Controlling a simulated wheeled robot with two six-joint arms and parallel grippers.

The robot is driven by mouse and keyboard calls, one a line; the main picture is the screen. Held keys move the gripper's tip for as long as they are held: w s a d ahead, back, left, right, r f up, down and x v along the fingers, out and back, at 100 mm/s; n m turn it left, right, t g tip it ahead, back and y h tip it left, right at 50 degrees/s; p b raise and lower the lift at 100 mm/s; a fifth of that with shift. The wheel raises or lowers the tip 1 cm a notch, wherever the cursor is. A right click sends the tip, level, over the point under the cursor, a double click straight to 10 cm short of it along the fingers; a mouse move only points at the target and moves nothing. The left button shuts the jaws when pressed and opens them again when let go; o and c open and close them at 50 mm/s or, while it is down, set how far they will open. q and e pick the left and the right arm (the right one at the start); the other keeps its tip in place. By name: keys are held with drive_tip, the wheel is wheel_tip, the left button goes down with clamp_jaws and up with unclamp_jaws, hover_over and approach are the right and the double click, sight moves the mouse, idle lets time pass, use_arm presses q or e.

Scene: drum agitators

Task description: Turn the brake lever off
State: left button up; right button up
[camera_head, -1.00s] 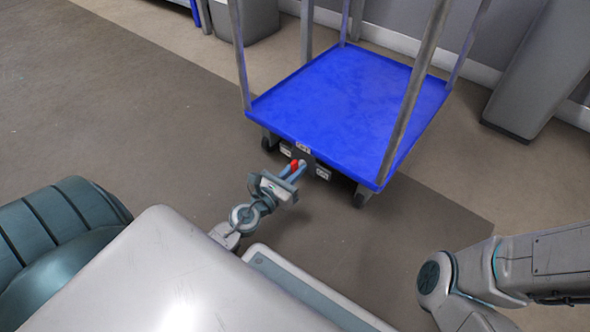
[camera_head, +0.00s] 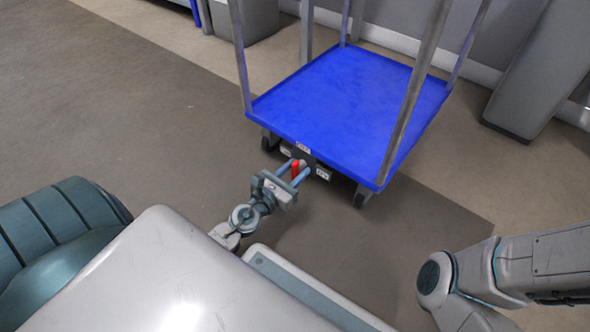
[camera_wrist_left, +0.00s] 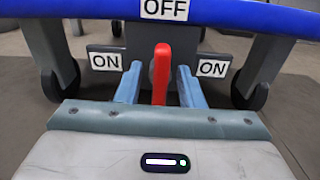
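The red brake lever (camera_head: 295,168) is at the near edge of the blue cart (camera_head: 345,95). In the left wrist view the lever (camera_wrist_left: 161,75) stands upright, in line below the OFF label (camera_wrist_left: 165,9), with an ON label on each side. My left gripper (camera_head: 294,172) is open, with one blue finger on each side of the lever. In the left wrist view gaps show between the lever and both fingers (camera_wrist_left: 159,88). My right gripper is out of view; only part of that arm shows at the lower right.
The cart stands on wheels (camera_wrist_left: 258,96) and has grey upright posts (camera_head: 418,85). Grey bins (camera_head: 540,70) stand along the back wall. The floor to the left of the cart (camera_head: 130,110) is clear.

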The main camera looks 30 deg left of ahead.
use_arm(q)
drive_tip(key=shift+s+f, duration=0.1)
drive_tip(key=shift+s, duration=0.35)
drive_tip(key=s, duration=0.9)
drive_tip(key=shift+s+a+b, duration=0.3)
drive_tip(key=shift+s+a, duration=0.1)
drive_tip(key=shift+r, duration=0.2)
